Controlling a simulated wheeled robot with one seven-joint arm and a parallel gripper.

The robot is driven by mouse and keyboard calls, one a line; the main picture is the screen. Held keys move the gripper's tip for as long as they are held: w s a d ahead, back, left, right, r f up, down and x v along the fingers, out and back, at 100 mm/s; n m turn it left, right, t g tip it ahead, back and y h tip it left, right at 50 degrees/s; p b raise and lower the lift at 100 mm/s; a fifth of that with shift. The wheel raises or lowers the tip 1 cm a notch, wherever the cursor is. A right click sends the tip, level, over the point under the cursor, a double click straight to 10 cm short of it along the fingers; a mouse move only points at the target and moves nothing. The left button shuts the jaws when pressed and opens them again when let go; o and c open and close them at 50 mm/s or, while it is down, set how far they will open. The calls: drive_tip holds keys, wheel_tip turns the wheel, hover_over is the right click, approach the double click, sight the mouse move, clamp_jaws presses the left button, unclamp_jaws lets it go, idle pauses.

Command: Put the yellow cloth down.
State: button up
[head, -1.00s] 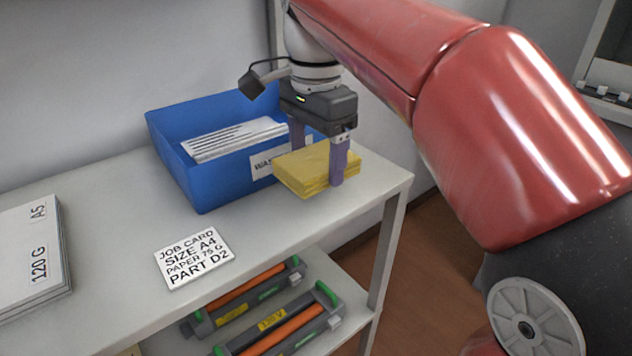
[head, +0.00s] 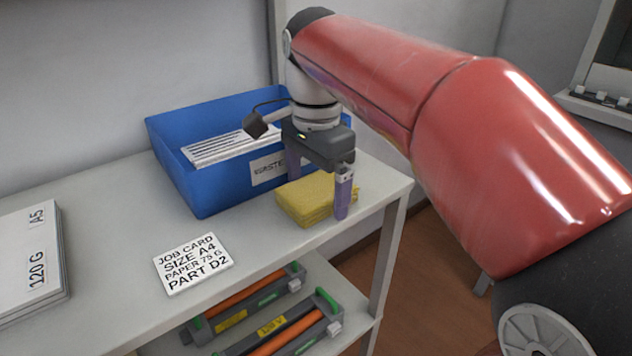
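The yellow cloth (head: 308,200), a folded thick pad, lies on the grey bench top (head: 110,215) near its right end, just in front of the blue bin. My gripper (head: 318,196) is low over the cloth, with one purple finger on the near right side and the other at the far left. The fingers stand apart and look open around the cloth. The near finger hides part of the cloth's right side, and the far finger's tip is hidden behind the cloth.
The blue bin (head: 195,190) holds white paper and has a partly hidden label. A job card (head: 193,263) lies in front of it. A paper stack (head: 30,255) is at the left. Toner cartridges (head: 275,325) lie on the lower shelf. The bench's right edge is close to the cloth.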

sight(316, 189)
drive_tip(key=shift+f+b, duration=0.2)
drive_tip(key=shift+b, duration=0.3)
wheel_tip(316, 189, up, 12)
drive_tip(key=p, duration=0.2)
drive_tip(key=shift+r+p, duration=0.2)
drive_tip(key=shift+p, duration=0.1)
drive_tip(key=shift+s, duration=0.1)
